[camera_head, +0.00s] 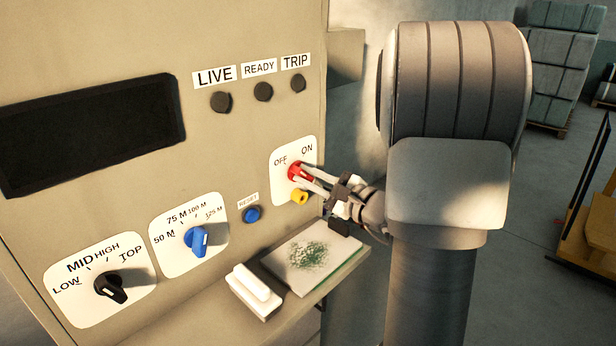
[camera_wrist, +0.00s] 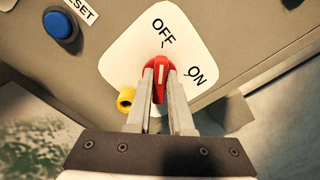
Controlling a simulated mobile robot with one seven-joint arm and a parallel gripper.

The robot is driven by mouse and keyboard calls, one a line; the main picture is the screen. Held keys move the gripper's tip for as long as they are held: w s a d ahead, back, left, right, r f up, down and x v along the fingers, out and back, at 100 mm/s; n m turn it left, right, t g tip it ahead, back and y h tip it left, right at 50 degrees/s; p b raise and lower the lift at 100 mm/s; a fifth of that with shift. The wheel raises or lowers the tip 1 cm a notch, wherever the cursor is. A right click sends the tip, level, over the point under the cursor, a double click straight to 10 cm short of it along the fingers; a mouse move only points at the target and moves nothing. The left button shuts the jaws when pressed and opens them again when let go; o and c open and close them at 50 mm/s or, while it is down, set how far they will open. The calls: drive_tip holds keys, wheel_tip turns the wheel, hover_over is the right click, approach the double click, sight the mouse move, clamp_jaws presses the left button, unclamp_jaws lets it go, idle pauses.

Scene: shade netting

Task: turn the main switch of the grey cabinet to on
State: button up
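The cabinet (camera_head: 225,140), beige-grey in this light, fills the left of the head view. Its main switch (camera_head: 297,171) is a red rotary knob on a white plate marked OFF and ON. In the wrist view the red switch (camera_wrist: 159,78) has its white line pointing towards OFF; ON is to the right. My gripper (camera_head: 308,178) reaches it from the right. In the wrist view its two fingers (camera_wrist: 160,88) lie one on each side of the red handle, which fills the gap between their tips. The fingers hide part of the knob's round base.
A yellow piece (camera_head: 300,197) sits just below the switch, near my fingers. A blue reset button (camera_head: 252,215), blue selector (camera_head: 196,240) and black selector (camera_head: 110,287) are to the left.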

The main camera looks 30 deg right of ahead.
clamp_jaws()
drive_tip(key=shift+m, duration=0.3)
drive_tip(key=m, duration=0.3)
drive_tip(key=shift+d+m, duration=0.1)
drive_tip(key=shift+m, duration=0.2)
drive_tip(key=m+p, duration=0.1)
drive_tip(key=m, duration=0.3)
drive_tip(key=shift+r, duration=0.15)
drive_tip(key=shift+w+d+m+p, duration=0.15)
drive_tip(key=shift+m+p, duration=1.45)
drive_tip(key=shift+m, duration=0.8)
drive_tip(key=shift+s+d+m+p, duration=0.1)
drive_tip(key=shift+m+p, duration=1.5)
drive_tip(key=shift+m, duration=0.8)
drive_tip(key=shift+f, duration=0.2)
drive_tip(key=o, duration=0.7)
unclamp_jaws()
drive_tip(key=shift+c, duration=0.2)
